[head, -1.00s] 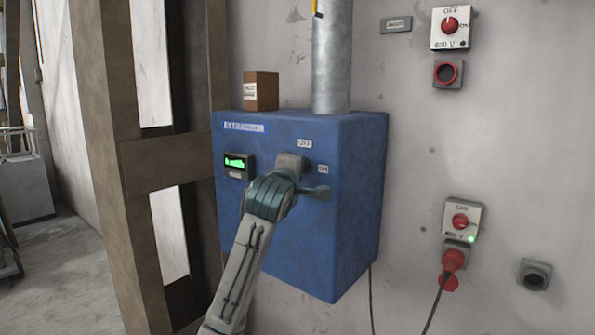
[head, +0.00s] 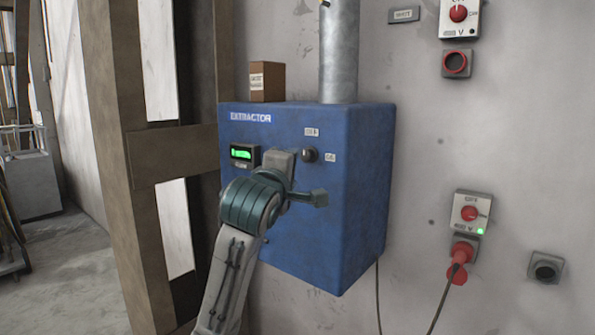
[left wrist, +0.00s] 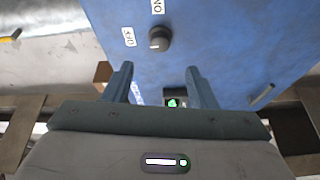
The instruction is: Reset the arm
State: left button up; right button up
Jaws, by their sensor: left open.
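A blue extractor box (head: 345,220) is mounted on the wall, with a small dark rotary knob (head: 309,155) on its front between OFF and ON labels. The knob also shows in the left wrist view (left wrist: 159,39), beyond my fingertips; I cannot surely tell its setting. A green-lit display (head: 243,153) is left of the knob. My left gripper (left wrist: 160,68) is open and empty, its two fingers apart and pointing at the box front. In the head view my left wrist stands just below and left of the knob. My right gripper is not in view.
A metal duct (head: 340,50) and a small brown carton (head: 267,82) are on top of the box. A wooden frame (head: 120,120) stands close on the left. At right are wall switches, a red plug (head: 459,262) with a hanging cable, and a socket (head: 545,268).

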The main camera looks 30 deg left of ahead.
pick_arm(q)
jog(key=shift+s+d, duration=0.1)
jog(key=shift+s, duration=0.3)
jog(key=shift+f, duration=0.1)
